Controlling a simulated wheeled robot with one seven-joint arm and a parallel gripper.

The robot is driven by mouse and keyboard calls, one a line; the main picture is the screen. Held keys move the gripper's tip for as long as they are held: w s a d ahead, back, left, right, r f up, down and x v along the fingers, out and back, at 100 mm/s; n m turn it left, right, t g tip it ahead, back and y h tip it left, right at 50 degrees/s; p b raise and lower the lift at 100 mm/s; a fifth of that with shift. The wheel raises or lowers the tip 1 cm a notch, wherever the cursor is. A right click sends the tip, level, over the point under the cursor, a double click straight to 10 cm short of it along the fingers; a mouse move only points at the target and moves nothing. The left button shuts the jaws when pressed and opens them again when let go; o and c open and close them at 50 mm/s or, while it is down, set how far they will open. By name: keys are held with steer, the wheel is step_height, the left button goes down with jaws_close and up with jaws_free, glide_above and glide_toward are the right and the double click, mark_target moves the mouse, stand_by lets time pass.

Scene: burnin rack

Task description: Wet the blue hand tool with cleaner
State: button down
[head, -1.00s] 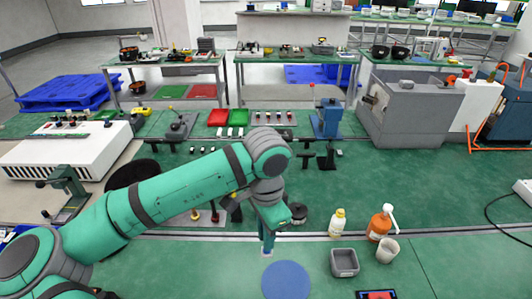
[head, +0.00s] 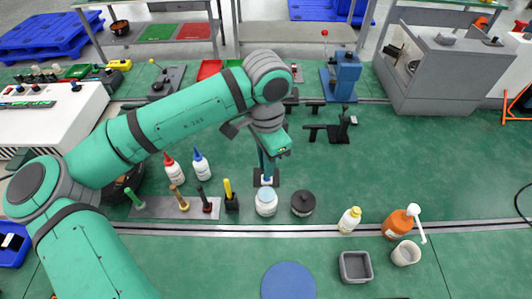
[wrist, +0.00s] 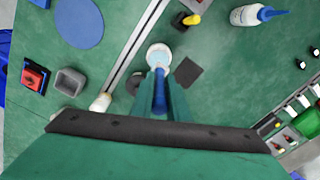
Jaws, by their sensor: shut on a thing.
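My gripper (head: 266,165) is shut on the blue hand tool (wrist: 160,78), which hangs down between the green fingers. In the head view the tool (head: 266,170) is mostly hidden by the gripper, and a pale tip shows at its lower end. A round white jar with a light-blue top (head: 266,203) stands just below the tool. It also shows in the wrist view (wrist: 158,54), where the tool's far end overlaps it. I cannot tell whether the tip touches the jar's contents. An orange pump bottle (head: 399,224) stands further right.
A dark lidded jar (head: 303,204) stands right of the white jar. A yellow-capped bottle (head: 350,220), grey bin (head: 355,267) and pale cup (head: 405,253) are further right. A tray of coloured-handled tools (head: 172,207) and two bottles stand left. A blue round mat (head: 288,281) lies in front.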

mark_target(267, 181)
steer(key=shift+s+f, duration=0.1)
steer(key=shift+f, duration=2.8)
steer(key=shift+d+f, duration=0.1)
steer(key=shift+f, duration=0.95)
steer(key=shift+r, duration=3.55)
